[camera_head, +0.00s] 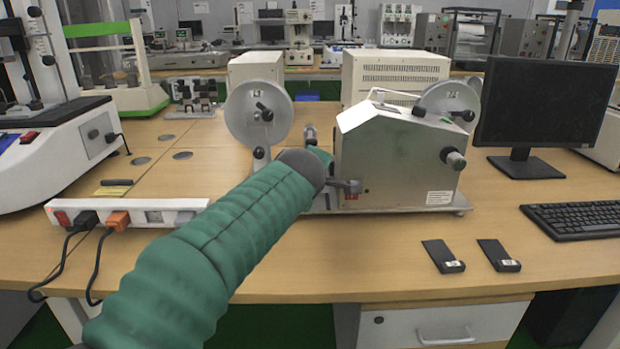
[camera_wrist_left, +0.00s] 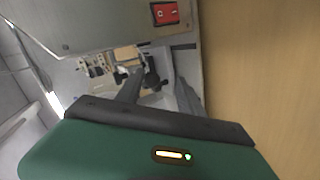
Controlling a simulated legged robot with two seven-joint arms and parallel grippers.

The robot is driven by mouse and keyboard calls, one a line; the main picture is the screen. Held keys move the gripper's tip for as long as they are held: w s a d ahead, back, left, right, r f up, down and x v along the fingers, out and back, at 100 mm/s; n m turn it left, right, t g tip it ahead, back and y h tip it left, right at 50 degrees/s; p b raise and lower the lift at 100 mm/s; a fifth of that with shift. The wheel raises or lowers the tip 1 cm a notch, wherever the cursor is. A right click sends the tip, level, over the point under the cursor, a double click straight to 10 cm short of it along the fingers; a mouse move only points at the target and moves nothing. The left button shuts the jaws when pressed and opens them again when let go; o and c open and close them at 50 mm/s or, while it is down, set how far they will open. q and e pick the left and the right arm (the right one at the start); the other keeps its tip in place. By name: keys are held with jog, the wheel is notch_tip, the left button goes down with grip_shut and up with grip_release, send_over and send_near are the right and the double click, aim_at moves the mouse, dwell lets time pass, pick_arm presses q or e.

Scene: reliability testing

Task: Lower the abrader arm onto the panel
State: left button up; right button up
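The abrader looks to be the silver metal machine (camera_head: 395,155) on the wooden desk. A round grey disc (camera_head: 258,112) stands at its left, and another disc (camera_head: 452,97) with a black knob sits at its upper right. I cannot tell which part is the abrader arm, and I cannot make out the panel. My left arm in a green sleeve reaches to the machine's lower left front, hiding part of it. My left gripper (camera_head: 345,186) is beside a red switch (camera_head: 351,197). In the left wrist view its fingers (camera_wrist_left: 158,90) are apart, with nothing clearly held. My right gripper is out of view.
A white power strip (camera_head: 130,212) with plugged cables lies at the left. Two small black items (camera_head: 443,256) lie at the front right. A monitor (camera_head: 540,105) and keyboard (camera_head: 580,218) stand at the right.

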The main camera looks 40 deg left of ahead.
pick_arm(q)
jog(key=b+v, duration=0.6)
jog(key=v, duration=0.9)
